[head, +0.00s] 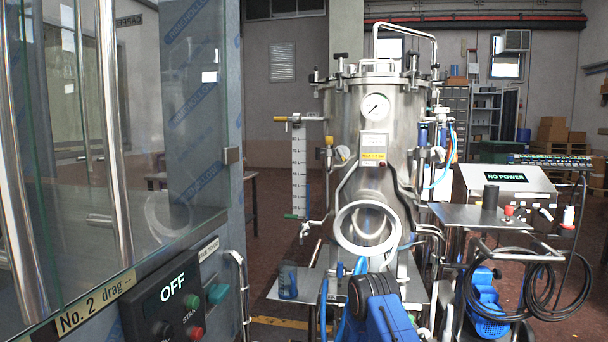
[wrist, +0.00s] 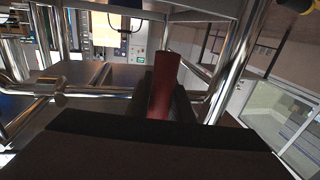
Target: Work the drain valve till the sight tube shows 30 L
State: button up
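The steel tank (head: 400,110) stands upright in the middle of the head view, with a round gauge on its front. The sight tube with its white scale (head: 298,170) runs upright along the tank's left side; its level is too small to read. A yellow-handled valve (head: 282,119) sits at its top and a green-handled one (head: 293,216) at its bottom. In the wrist view, my gripper (wrist: 164,85) has its dark fingers on either side of a red bar-like handle (wrist: 165,80), apparently closed on it. The head view does not show my gripper's fingers.
A wrapped glass cabinet (head: 190,100) and a control box reading OFF (head: 172,285) stand close at left. Steel tubes surround the handle in the wrist view.

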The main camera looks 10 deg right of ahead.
grip_shut()
jog(key=shift+s+d+r+n+g+h, duration=0.3)
jog(key=shift+d+n, duration=0.6)
jog(key=shift+n, duration=0.85)
jog(key=shift+s+d+r+n+g+h, duration=0.1)
jog(key=shift+s+d+r+n+g, duration=0.25)
jog(key=shift+d+n, duration=1)
jog(key=shift+s+d+r+n+g+h, duration=0.2)
jog(key=shift+d+r+n+g, duration=0.25)
jog(key=shift+n, duration=1.75)
dwell(2.3)
